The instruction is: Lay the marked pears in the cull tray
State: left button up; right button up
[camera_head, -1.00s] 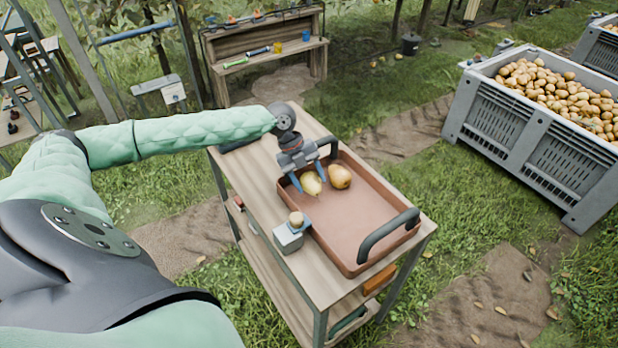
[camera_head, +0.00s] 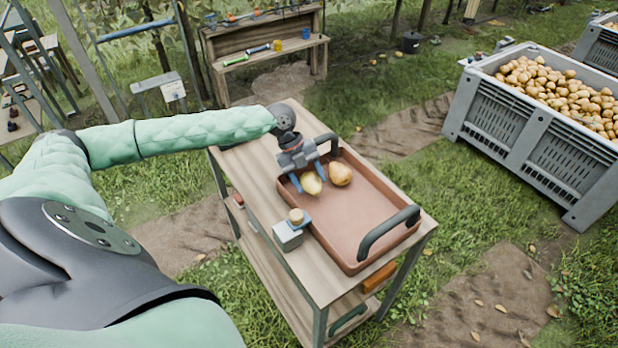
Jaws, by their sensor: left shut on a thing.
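The terracotta-coloured cull tray (camera_head: 365,215) with two dark handles lies on the wooden cart top. A yellow-green pear (camera_head: 312,184) is in its far left part, and my left gripper (camera_head: 309,183) is shut on it from above, blue fingers on either side. The gripper hides part of this pear. A browner pear (camera_head: 340,174) lies in the tray just right of it, outside the fingers. Any marks on the pears are too small to make out. My right gripper is not in view.
A small grey box with a round tan top (camera_head: 291,229) stands on the cart (camera_head: 262,185), left of the tray. A wooden bench (camera_head: 265,55) with tools is behind. The tray's near half is bare.

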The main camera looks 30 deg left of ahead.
pick_arm(q)
jog(key=o, duration=1.1)
jog(key=shift+o, duration=0.2)
